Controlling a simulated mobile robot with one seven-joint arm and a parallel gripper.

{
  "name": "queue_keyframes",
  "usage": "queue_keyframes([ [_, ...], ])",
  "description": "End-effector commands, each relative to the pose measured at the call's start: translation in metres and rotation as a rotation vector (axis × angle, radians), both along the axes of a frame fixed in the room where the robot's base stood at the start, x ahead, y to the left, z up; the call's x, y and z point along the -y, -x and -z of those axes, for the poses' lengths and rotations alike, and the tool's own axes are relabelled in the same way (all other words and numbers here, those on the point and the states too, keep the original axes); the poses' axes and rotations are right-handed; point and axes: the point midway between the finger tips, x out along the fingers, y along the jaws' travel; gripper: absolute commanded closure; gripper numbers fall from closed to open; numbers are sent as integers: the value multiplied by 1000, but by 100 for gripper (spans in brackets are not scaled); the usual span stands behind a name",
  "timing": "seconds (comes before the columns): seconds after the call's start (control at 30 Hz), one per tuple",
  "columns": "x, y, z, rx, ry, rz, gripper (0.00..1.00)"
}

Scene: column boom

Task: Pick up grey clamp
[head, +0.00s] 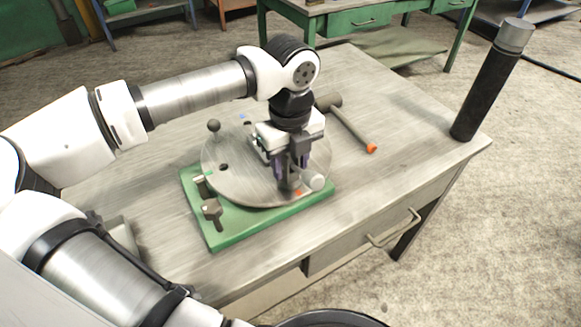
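My gripper (288,166) points down over the right part of a round grey disc (235,175), which lies on a green base plate (240,228). Its dark fingers are close to a small grey upright piece with a pale round end (315,181) near the disc's front right edge. I cannot tell whether the fingers touch this piece or how far apart they are. A dark grey clamp-like piece (212,209) sits at the base's front left, apart from my gripper. Which of the two is the grey clamp is unclear.
A ball knob (213,126) rises at the disc's far left. A hammer-like tool with an orange tip (352,130) lies behind my gripper. A tall black cylinder (490,85) stands at the table's right corner. The tabletop (410,150) between is clear.

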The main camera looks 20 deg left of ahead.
Motion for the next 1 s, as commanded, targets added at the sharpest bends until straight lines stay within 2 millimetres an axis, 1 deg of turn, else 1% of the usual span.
queue_keyframes([
  [0.03, 0, 0, 0, 0, 0, 0, 66],
  [0.27, 0, 0, 0, 0, 0, 0, 96],
  [0.47, 0, 0, -1, 1, 0, 0, 96],
  [0.57, 0, -1, -7, 2, -1, 0, 96],
  [0.67, 0, -1, -22, 4, -3, 0, 96],
  [0.9, 0, -1, -70, 3, -2, -1, 96],
  [1.0, 0, -1, -86, 3, -2, 0, 96],
])
